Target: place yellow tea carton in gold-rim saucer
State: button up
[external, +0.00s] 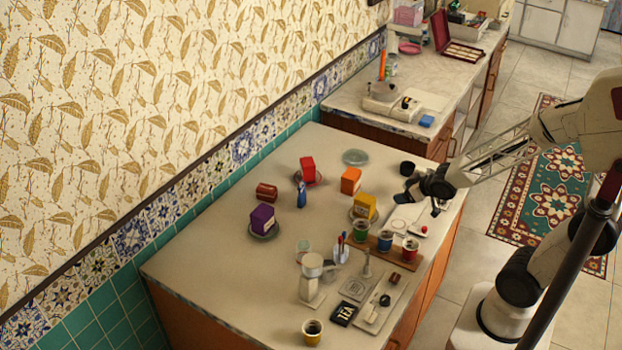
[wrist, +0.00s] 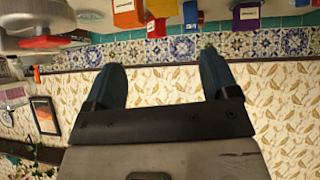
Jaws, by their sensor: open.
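The yellow tea carton (external: 365,205) stands on the counter in the external view, with a saucer (external: 352,216) partly showing under its left side. Another saucer (external: 263,234) holds a purple carton (external: 263,217). A pale, empty round dish (external: 355,157) lies further back. I cannot tell which of these has a gold rim. My gripper (external: 422,200) is open and empty, to the right of the yellow carton near the counter's right edge. In the wrist view my spread gripper fingers (wrist: 160,62) have nothing between them; colored cartons show along the top edge, apart from the fingers.
A red carton (external: 308,170) and an orange carton (external: 350,181) stand behind the yellow one. Several colored cups on a wooden board (external: 383,243) stand in front. A blue figure-like item (external: 301,194) and a reddish-brown tin (external: 266,192) are to the left. A black cup (external: 407,168) is near my gripper.

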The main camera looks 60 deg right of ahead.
jog(key=s+a+r+g, duration=0.3)
jog(key=s+r, duration=0.3)
jog(key=s, duration=0.3)
jog(key=s+a+r+g+y, duration=0.1)
jog(key=s+a+r+g, duration=0.3)
jog(key=s+r, duration=0.3)
jog(key=shift+s+a, duration=0.85)
jog(key=shift+s, duration=0.25)
